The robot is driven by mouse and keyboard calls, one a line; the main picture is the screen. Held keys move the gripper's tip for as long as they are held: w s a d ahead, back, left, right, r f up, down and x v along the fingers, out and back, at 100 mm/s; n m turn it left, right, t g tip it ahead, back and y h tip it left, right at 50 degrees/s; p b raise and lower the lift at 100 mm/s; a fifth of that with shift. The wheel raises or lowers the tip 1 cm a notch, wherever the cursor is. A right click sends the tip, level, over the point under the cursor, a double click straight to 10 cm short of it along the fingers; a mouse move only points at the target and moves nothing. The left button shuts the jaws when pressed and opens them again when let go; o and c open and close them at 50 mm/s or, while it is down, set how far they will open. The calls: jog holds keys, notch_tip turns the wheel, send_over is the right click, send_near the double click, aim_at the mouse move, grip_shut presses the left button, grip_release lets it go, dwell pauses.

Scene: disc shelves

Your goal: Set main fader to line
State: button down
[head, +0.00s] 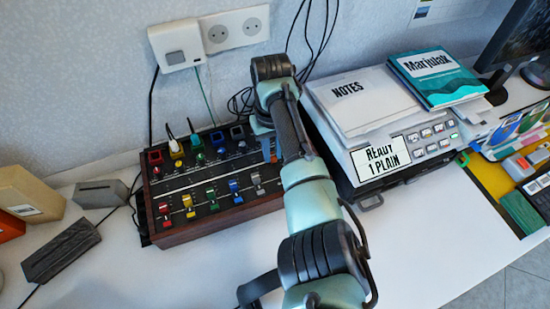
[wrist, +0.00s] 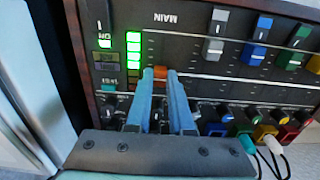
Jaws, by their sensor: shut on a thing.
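The sound mixer (head: 215,210) is a dark panel with wooden sides on the white desk. In the wrist view the panel (wrist: 195,62) appears upside down, with the word MAIN near the top. The main fader's orange cap (wrist: 160,73) sits below that word, between the two blue fingertips of my gripper (wrist: 160,76). My gripper is shut on it. In the head view my arm hides the main fader.
Other faders, grey (wrist: 215,45), blue and green, stand right of the main fader in the wrist view. Green level lights (wrist: 133,55) are lit beside it. A printer (head: 400,150) with notebooks stands right of the mixer. Cables rise behind. The front desk is clear.

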aim_at(273, 155)
jog(key=c, duration=0.8)
grip_release()
jog(key=shift+r, duration=0.1)
notch_tip(273, 155, up, 13)
jog(key=shift+p, duration=0.45)
